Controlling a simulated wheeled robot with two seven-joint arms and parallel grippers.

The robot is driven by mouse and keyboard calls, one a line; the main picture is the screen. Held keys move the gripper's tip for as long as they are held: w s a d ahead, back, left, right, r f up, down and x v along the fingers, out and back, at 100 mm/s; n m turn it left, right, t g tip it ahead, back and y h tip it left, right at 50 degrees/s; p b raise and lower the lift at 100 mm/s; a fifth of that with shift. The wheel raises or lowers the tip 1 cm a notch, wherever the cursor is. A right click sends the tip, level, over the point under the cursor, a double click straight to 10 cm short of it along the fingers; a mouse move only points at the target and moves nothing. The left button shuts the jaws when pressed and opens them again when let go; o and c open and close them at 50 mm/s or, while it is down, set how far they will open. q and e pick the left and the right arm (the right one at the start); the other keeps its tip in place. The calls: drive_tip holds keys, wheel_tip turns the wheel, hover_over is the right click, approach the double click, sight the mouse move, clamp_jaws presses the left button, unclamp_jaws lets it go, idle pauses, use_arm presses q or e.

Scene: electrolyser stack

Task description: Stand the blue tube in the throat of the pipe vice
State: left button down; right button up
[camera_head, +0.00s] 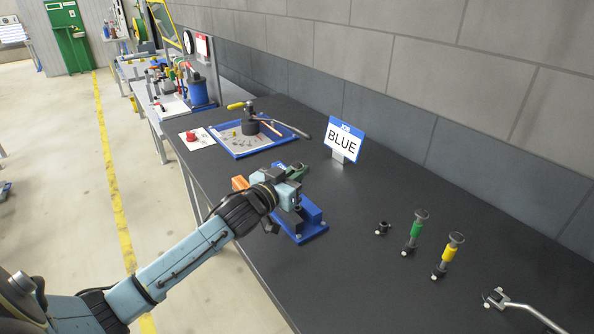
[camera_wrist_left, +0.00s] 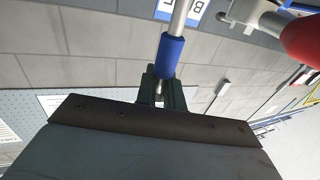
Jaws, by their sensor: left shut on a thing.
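My left gripper (camera_head: 293,178) is over the blue base of the pipe vice (camera_head: 314,224) in the head view. The arm and gripper hide most of the vice, including its throat. In the left wrist view, my left gripper (camera_wrist_left: 161,92) is shut on the blue tube (camera_wrist_left: 171,52), a grey metal tube with a blue sleeve. The fingers hold one end, and the rest extends past the sleeve. The tube is hidden in the head view, so I cannot tell whether it touches the vice. My right gripper is not in view.
A BLUE sign (camera_head: 345,140) stands behind the vice. A green-banded tube (camera_head: 416,230) and a yellow-banded tube (camera_head: 449,252) stand upright right of it, near a short empty holder (camera_head: 383,228). A blue-rimmed tray (camera_head: 241,151) with tools lies beyond. The bench between vice and holder is clear.

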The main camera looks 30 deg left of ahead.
use_arm(q)
drive_tip(key=shift+p, duration=0.85)
idle(1.2)
drive_tip(key=shift+f+b, duration=1.2)
drive_tip(key=shift+f, duration=0.8)
drive_tip(key=shift+r+p, duration=0.1)
drive_tip(key=shift+p, duration=0.5)
idle(1.4)
idle(0.5)
drive_tip(key=c, duration=1.4)
unclamp_jaws()
drive_tip(key=shift+c, duration=0.2)
drive_tip(key=s+a, duration=0.1)
drive_tip(key=s, duration=1.2)
drive_tip(key=shift+s, duration=0.2)
